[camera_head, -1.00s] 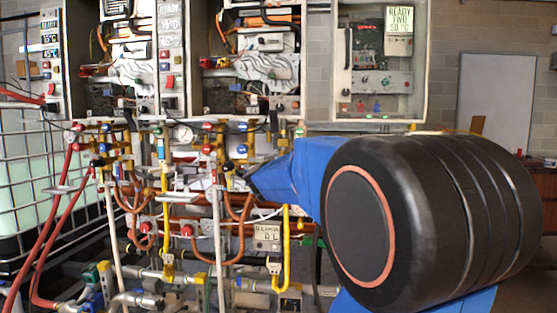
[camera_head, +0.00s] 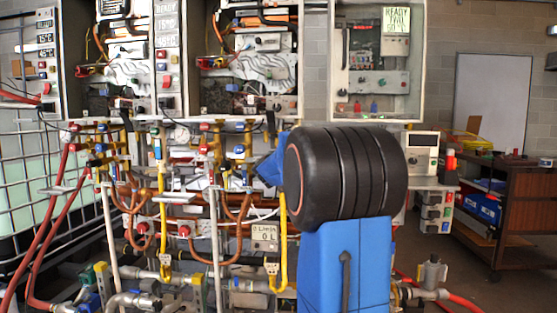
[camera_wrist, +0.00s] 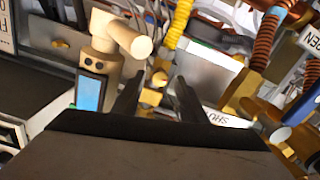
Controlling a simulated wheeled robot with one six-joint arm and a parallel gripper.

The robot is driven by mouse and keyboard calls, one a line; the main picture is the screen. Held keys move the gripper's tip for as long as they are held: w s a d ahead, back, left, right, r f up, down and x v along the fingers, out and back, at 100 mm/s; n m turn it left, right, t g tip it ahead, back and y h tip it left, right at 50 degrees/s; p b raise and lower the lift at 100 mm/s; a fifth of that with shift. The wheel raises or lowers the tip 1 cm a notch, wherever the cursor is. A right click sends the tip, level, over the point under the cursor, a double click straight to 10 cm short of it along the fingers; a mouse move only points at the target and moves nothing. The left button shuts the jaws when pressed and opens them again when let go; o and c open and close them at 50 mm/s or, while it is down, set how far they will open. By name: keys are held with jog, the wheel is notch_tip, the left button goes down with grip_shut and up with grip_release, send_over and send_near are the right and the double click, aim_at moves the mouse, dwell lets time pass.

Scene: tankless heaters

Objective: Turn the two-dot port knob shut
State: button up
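In the wrist view, a beige fitting with two dark dots (camera_wrist: 92,65) stands left of my fingers; a rounded beige bar reaches right from its top, and a light-blue panel is on its front. I take it as the two-dot port knob. My gripper (camera_wrist: 158,92) has two dark fingers apart, with a visible gap. A small yellow and red part shows beyond the gap; I see nothing clasped. The left finger is close to the beige fitting, but contact cannot be told. In the head view the fingertips are hidden or too small, and I cannot pick out the knob.
An upside-down "SHU…" label (camera_wrist: 215,117) lies right of my fingers, and a partly cut "OPEN" label (camera_wrist: 312,40) is at the right edge. Yellow and orange coiled hoses crowd the top. Pipes and valves fill the head view's left; a brown cart (camera_head: 530,205) stands right.

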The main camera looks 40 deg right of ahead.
jog(key=shift+c, duration=0.6)
grip_shut()
jog(key=shift+m, duration=0.4)
jog(key=shift+s+d+f+m, duration=0.1)
jog(key=shift+m, duration=4.7)
jog(key=shift+d+f+m, duration=0.1)
jog(key=shift+m, duration=4.7)
